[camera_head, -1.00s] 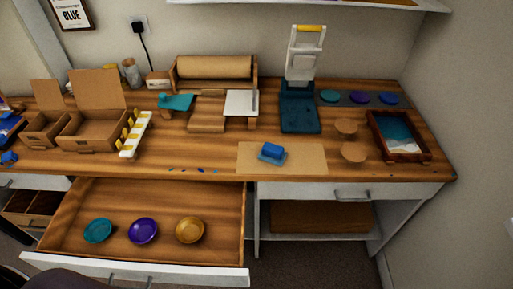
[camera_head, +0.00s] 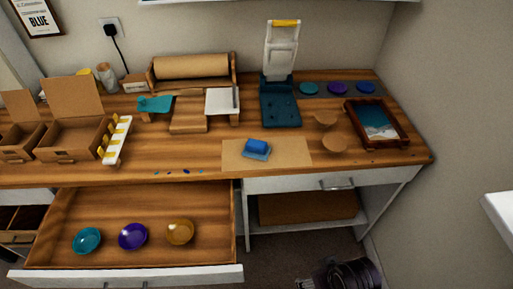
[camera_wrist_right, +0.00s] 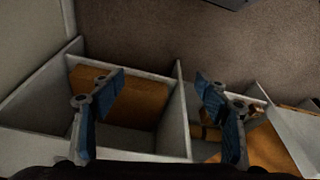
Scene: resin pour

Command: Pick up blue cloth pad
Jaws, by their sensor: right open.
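The blue cloth pad (camera_head: 257,148) lies on a tan sheet (camera_head: 292,152) near the front edge of the table. It looks like a blue block on a flatter, lighter blue base. My right gripper (camera_wrist_right: 162,115) is open and empty in the right wrist view, in front of the shelf below the table. In the head view a dark part of my right arm (camera_head: 350,275) shows at the bottom, below the table and right of the drawer. The pad is not in the right wrist view. My left gripper is not in view.
An open drawer (camera_head: 60,225) with teal, purple and gold bowls juts out at the front left. A teal press (camera_head: 279,108) and a framed tray (camera_head: 402,122) stand behind and right of the pad. Cardboard boxes (camera_head: 75,132) stand at the left.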

